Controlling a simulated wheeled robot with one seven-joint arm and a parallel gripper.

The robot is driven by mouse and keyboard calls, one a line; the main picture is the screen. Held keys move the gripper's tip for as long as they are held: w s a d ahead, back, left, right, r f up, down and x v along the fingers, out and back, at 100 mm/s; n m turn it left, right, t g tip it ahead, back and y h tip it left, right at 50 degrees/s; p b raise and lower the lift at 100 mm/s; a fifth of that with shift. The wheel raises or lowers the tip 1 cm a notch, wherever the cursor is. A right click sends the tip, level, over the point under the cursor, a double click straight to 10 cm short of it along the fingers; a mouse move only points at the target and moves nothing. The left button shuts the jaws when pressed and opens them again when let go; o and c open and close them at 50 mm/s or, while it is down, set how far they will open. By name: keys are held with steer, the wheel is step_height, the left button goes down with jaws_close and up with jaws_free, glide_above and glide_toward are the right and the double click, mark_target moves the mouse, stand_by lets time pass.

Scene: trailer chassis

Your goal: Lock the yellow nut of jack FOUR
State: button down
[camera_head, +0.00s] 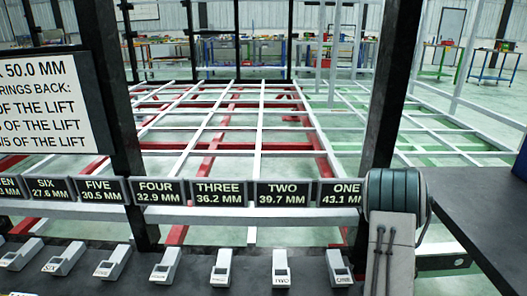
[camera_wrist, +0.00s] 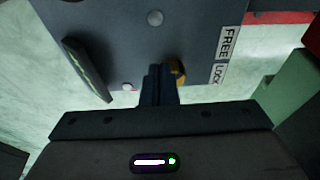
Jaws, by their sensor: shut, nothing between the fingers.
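In the wrist view, my gripper (camera_wrist: 158,82) is shut, its dark fingers together in front of a grey plate (camera_wrist: 120,40). A yellow nut (camera_wrist: 178,70) shows just right of the fingertips, partly hidden by them; I cannot tell whether they touch it. Right of the nut is a label (camera_wrist: 223,55) with FREE above and LOCK below. No jack number shows in this view. In the head view, the FOUR display (camera_head: 158,191) reads 32.9 MM, and a small grey unit (camera_head: 165,266) sits below it. My gripper is out of the head view.
A row of displays runs along a rail, including THREE (camera_head: 219,193) and FIVE (camera_head: 100,190). Dark posts (camera_head: 392,90) rise at both sides. A white sign (camera_head: 55,105) hangs left and a dark bench (camera_head: 475,215) stands right. In the wrist view, a dark slab (camera_wrist: 87,68) juts out left of the fingers.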

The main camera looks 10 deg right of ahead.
step_height(320, 180, down, 2)
steer(key=shift+b, duration=0.4)
steer(key=shift+w+d, duration=0.1)
steer(key=shift+d, duration=0.2)
stand_by(0.5)
steer(key=shift+w, duration=0.25)
steer(key=shift+w+r, duration=0.1)
steer(key=shift+w, duration=0.45)
steer(key=shift+w+d, duration=0.1)
steer(key=shift+w, duration=0.15)
steer(key=shift+w+d, duration=0.1)
steer(key=shift+d, duration=0.15)
